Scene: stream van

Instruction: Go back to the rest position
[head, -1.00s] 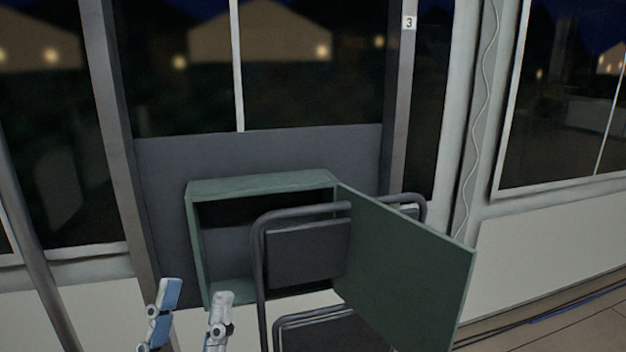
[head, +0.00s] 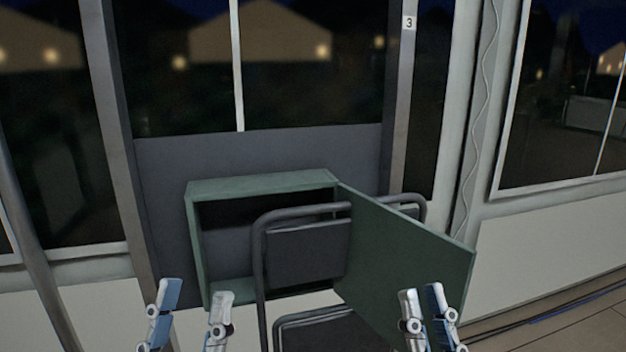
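My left gripper (head: 194,290) is at the lower left of the head view, its two fingers apart with nothing between them. My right gripper (head: 421,293) is at the lower right, in front of the green door. Its two fingertips are a little apart, with a narrow gap and nothing seen held. Both grippers point upward in the picture; their wrists and arms are cut off by the bottom edge.
A green cabinet (head: 195,245) stands against the dark panel with its door (head: 405,255) swung open to the right. A dark metal-framed chair (head: 258,270) stands in front of it. A pole (head: 30,245) is at the left. Cables (head: 570,312) run along the floor at right.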

